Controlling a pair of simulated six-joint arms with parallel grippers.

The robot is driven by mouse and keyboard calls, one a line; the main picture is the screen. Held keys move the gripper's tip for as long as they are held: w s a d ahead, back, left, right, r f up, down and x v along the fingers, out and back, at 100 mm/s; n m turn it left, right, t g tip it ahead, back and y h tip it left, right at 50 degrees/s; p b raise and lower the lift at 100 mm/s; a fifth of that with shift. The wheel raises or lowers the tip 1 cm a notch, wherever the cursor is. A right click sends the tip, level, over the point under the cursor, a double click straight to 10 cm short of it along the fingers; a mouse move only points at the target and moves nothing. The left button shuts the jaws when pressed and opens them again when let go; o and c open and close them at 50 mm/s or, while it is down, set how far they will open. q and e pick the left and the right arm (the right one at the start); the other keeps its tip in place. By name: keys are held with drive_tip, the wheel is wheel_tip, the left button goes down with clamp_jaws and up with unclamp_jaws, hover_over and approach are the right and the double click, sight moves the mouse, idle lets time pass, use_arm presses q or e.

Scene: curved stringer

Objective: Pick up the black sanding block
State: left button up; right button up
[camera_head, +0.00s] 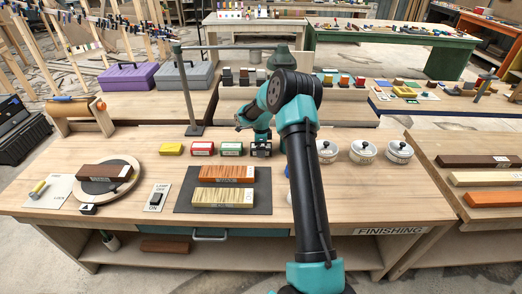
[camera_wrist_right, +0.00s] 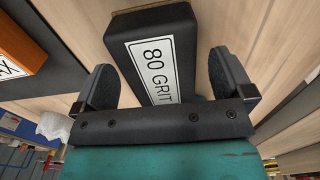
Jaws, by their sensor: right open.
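The black sanding block (camera_wrist_right: 150,45) fills the middle of the right wrist view, with a white label reading "80 GRIT". My right gripper (camera_wrist_right: 165,85) is open, with one dark finger on each side of the block and visible gaps to it. In the head view my right arm reaches over the bench, and its gripper (camera_head: 261,143) is low at the right end of a row of small blocks. There the black block is mostly hidden by or blends with the dark gripper. My left gripper is in neither view.
A green block (camera_head: 232,149), a red block (camera_head: 203,148) and a yellow block (camera_head: 172,149) stand left of the gripper. White lidded jars (camera_head: 363,152) are to the right. A dark mat (camera_head: 183,203) with two wood pieces lies in front. An orange labelled object (camera_wrist_right: 20,50) is at left.

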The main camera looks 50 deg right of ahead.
drive_tip(key=shift+f, duration=0.25)
drive_tip(key=shift+c, duration=0.4)
drive_tip(key=c, duration=1)
drive_tip(key=shift+r, duration=0.1)
wheel_tip(320, 180, up, 10)
drive_tip(key=shift+f, duration=0.1)
